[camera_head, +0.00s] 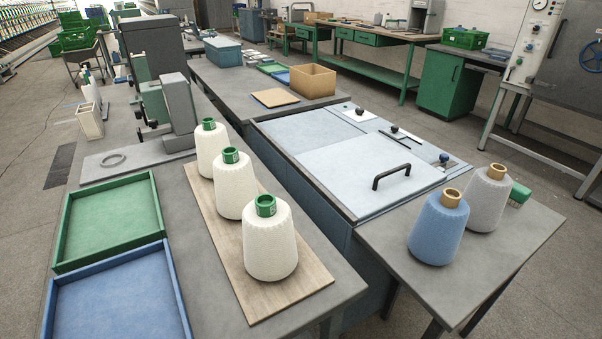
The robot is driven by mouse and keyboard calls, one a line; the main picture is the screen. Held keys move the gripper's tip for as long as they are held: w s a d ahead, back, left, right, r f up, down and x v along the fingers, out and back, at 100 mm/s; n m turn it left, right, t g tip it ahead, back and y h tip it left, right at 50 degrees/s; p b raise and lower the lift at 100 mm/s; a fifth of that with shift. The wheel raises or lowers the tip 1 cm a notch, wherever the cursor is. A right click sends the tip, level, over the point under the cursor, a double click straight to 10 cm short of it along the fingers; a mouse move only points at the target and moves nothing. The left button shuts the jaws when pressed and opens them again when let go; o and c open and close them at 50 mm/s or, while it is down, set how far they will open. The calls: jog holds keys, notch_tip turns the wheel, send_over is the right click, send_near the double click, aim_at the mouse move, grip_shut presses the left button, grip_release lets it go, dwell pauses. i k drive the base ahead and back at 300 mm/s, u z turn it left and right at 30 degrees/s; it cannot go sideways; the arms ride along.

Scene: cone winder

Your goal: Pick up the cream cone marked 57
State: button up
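Three cream cones with green tube tops stand upright in a row on a wooden board (205,205). The nearest cone (269,248) is at the board's front end, the middle cone (235,190) is behind it, and the far cone (211,148) is at the back. Small pale marks show on the green tops, but they are too small to read, so I cannot tell which cone is marked 57. My gripper is not in view.
A green tray (62,232) and a blue tray (52,300) lie left of the board. A grey machine (180,104) stands behind it. Right, past a pale lidded unit with a black handle (391,176), stand a blue cone (438,230) and a grey cone (487,200).

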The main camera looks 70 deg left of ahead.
aim_at(235, 183)
jog(key=i, duration=1.35)
jog(key=u, duration=4.4)
jog(key=i, duration=1)
jog(key=z, duration=0.05)
